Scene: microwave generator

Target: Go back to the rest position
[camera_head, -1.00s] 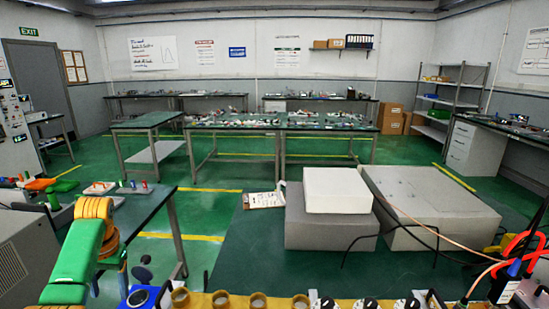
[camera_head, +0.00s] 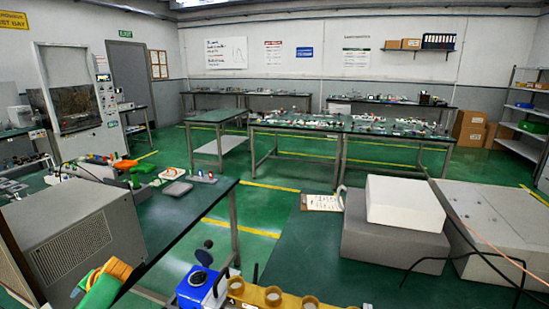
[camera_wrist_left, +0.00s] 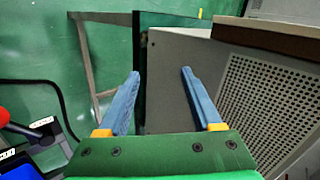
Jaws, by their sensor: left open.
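My left gripper (camera_wrist_left: 160,73) shows in the left wrist view with its two blue fingers apart and nothing between them. Its fingertips point toward a grey cabinet with a perforated side panel (camera_wrist_left: 265,95), and I cannot tell the distance. In the head view only a green and orange part of my left arm shows at the bottom left, in front of the grey vented box (camera_head: 85,235). The left fingers do not show there. My right gripper is in neither view.
A dark-topped bench (camera_head: 185,215) holds the vented box and small parts. A white box (camera_head: 405,203) sits on a grey block (camera_head: 390,243) at the right, with cables nearby. A blue device (camera_head: 195,288) is at the bottom. Green floor (camera_head: 275,205) lies open between benches.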

